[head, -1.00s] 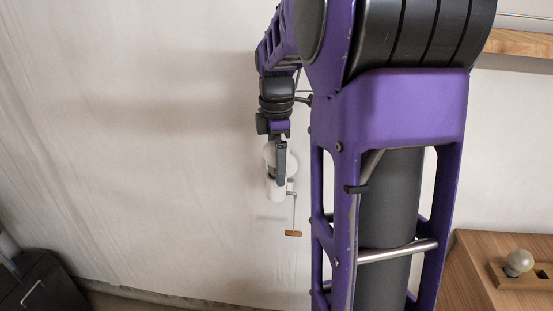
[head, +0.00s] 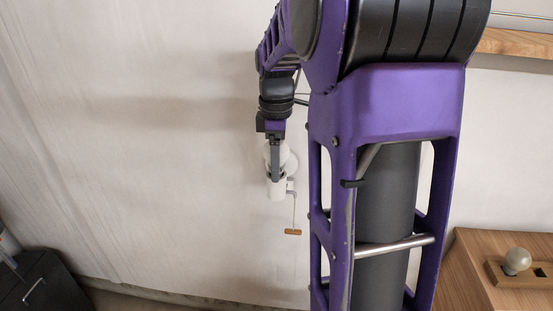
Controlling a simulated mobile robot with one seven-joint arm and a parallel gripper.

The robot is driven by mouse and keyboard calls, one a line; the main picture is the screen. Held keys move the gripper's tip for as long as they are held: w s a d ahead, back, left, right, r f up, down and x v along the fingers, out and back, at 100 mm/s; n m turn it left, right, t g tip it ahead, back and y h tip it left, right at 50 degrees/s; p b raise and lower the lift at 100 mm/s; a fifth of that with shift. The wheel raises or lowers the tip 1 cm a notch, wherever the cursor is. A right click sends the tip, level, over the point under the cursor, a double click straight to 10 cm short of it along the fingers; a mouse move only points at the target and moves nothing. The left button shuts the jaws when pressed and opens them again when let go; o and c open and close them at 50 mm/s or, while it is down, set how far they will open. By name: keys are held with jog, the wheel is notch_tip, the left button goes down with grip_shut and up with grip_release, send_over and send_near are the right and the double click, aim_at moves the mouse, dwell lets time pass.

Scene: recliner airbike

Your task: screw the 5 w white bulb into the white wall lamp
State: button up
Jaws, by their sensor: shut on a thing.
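The white wall lamp (head: 277,192) is on the pale wall, with its white cylindrical socket below my gripper and a thin cord hanging beside it. My gripper (head: 275,171) points down over the socket and is shut on a white bulb (head: 267,154). A dark finger covers most of the bulb, and white shows on both sides of it. Some of the white on the right may be part of the lamp. The bulb's base is hidden, and I cannot tell whether it is inside the socket or just above it.
A wooden pull handle (head: 293,232) hangs at the cord's end. At the right, a greyish bulb (head: 517,260) stands in a wooden holder on a wooden cabinet (head: 470,262). A black cabinet (head: 45,288) is at lower left. A wooden shelf (head: 515,42) is at upper right.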

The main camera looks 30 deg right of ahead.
jog(key=m+p, duration=0.1)
jog(key=m, duration=0.4)
jog(key=shift+r, duration=0.1)
jog(key=m, duration=0.3)
jog(key=shift+m, duration=1)
jog(key=m, duration=0.9)
jog(key=shift+m, duration=0.4)
jog(key=o, duration=1.2)
jog(key=shift+o, duration=0.2)
